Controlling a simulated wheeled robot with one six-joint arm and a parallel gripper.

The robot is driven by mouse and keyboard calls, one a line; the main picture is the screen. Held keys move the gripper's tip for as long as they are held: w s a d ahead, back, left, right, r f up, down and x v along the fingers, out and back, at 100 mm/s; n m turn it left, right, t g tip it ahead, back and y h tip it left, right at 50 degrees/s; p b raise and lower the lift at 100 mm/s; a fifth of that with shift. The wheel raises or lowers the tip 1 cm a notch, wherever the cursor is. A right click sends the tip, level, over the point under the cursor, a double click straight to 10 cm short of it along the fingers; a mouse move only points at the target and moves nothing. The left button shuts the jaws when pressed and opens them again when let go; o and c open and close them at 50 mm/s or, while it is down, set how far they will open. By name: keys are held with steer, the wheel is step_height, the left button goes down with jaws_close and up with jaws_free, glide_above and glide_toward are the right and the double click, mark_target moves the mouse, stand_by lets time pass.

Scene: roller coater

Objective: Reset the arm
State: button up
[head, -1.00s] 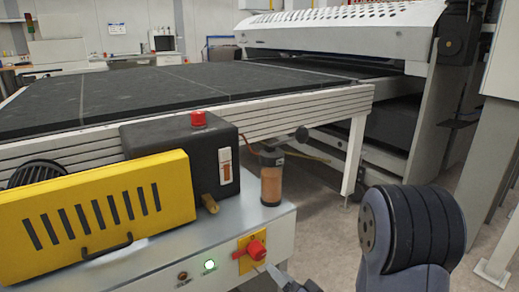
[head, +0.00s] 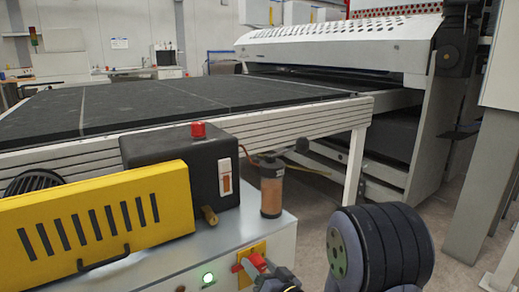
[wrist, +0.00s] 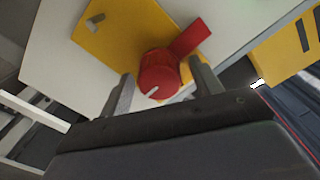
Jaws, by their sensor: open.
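The red rotary switch (head: 257,262) sits on a yellow plate on the front of the machine's light grey cabinet, at the bottom of the head view. In the wrist view, its round red knob (wrist: 158,73) with a white mark and a red lever lies in front of the yellow plate (wrist: 130,30). My gripper (wrist: 165,82) is open, with one finger on each side of the knob. Whether the fingers touch it I cannot tell. In the head view only a dark part of the gripper shows at the bottom edge, close to the switch.
Above are a yellow slotted cover (head: 90,220), a black box with a red button (head: 198,130) and an amber cylinder (head: 271,190). The black-topped conveyor table (head: 180,95) stands behind. Floor (head: 315,215) is open to the right.

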steer(key=n, duration=0.4)
steer(key=shift+r, duration=0.1)
steer(key=n+p, duration=0.1)
steer(key=n, duration=0.2)
steer(key=shift+a+n, duration=0.1)
steer(key=shift+n, duration=0.2)
steer(key=p+v, duration=0.1)
steer(key=v, duration=0.9)
steer(key=shift+s+d, duration=0.25)
steer(key=shift+s, duration=0.05)
